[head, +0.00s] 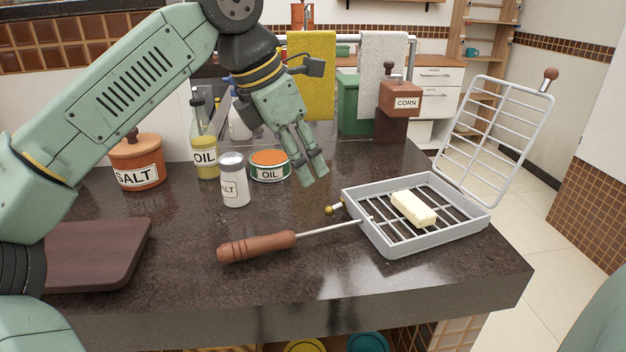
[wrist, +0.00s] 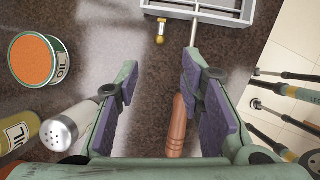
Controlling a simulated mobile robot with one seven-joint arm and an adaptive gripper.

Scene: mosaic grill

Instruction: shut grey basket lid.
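The grey grill basket (head: 385,243) lies on the dark counter near its right corner, with a pale yellow block (head: 413,208) on its wire grid. Its grey wire lid (head: 493,138) stands open, tilted up at the back right, with a wooden knob (head: 550,74) at its top corner. A wooden handle (head: 257,246) on a metal rod points left from the basket. My gripper (head: 319,178) is in the air to the left of the basket, open and empty. In the wrist view, the basket's edge (wrist: 200,12) shows at the top and the handle (wrist: 178,125) lies below my open fingers (wrist: 155,80).
A salt shaker (head: 234,180), a green can (head: 269,166), an oil bottle (head: 204,140) and an orange salt pot (head: 138,160) stand to the left. A cutting board (head: 95,253) lies at far left. A corn mill (head: 398,105) stands behind the basket.

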